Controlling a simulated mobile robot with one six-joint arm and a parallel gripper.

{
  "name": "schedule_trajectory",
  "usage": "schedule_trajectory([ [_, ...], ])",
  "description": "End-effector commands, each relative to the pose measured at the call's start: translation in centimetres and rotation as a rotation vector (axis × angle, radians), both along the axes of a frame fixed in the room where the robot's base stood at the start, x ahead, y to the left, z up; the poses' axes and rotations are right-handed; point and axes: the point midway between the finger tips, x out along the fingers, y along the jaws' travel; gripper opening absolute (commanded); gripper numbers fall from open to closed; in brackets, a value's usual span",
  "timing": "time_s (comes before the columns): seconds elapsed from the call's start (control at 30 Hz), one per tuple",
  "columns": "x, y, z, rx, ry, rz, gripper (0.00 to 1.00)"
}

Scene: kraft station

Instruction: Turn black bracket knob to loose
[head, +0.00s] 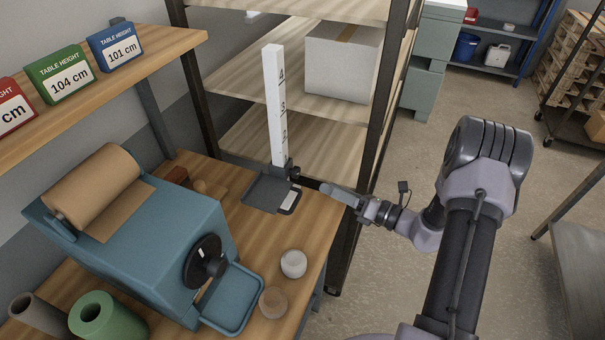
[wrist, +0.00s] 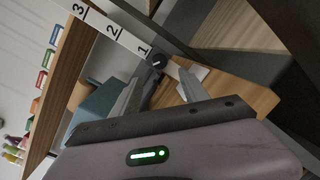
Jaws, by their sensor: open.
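A white upright ruler (head: 273,105) with black numbers stands on a dark grey base plate (head: 262,190) at the table's right edge. A black bracket (head: 291,171) sits low on the ruler. In the wrist view the round black bracket knob (wrist: 158,60) shows a short white line on its face, beside the 1 on the ruler (wrist: 115,33). My gripper (head: 312,185) is just right of the bracket. In the wrist view its two fingers (wrist: 163,80) are spread, with the knob beyond and between their tips. Contact cannot be told.
A teal paper dispenser (head: 150,235) with a brown roll and black handwheel stands left. Two small round containers (head: 293,264) and a teal tray (head: 232,298) are at the front. Wooden shelves (head: 315,150) with a white box (head: 343,62) stand behind. Height signs (head: 60,73) line the upper-left shelf.

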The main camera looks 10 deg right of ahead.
Motion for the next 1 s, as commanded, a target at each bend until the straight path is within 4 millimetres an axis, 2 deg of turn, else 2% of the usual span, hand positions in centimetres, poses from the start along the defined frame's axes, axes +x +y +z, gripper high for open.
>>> schedule_trajectory([
  [0.1,2.6,2.6,-0.1,-0.001,-0.003,0.004,0.53],
  [0.3,5.9,5.8,0.0,-0.002,-0.004,0.003,0.53],
  [0.5,7.2,7.0,0.1,0.000,-0.003,-0.001,0.53],
  [0.73,7.2,7.0,0.1,0.000,-0.003,-0.001,0.53],
  [0.77,7.2,7.0,0.1,0.000,-0.003,-0.001,0.49],
  [1.0,7.2,7.0,0.1,0.000,-0.002,-0.001,0.02],
])
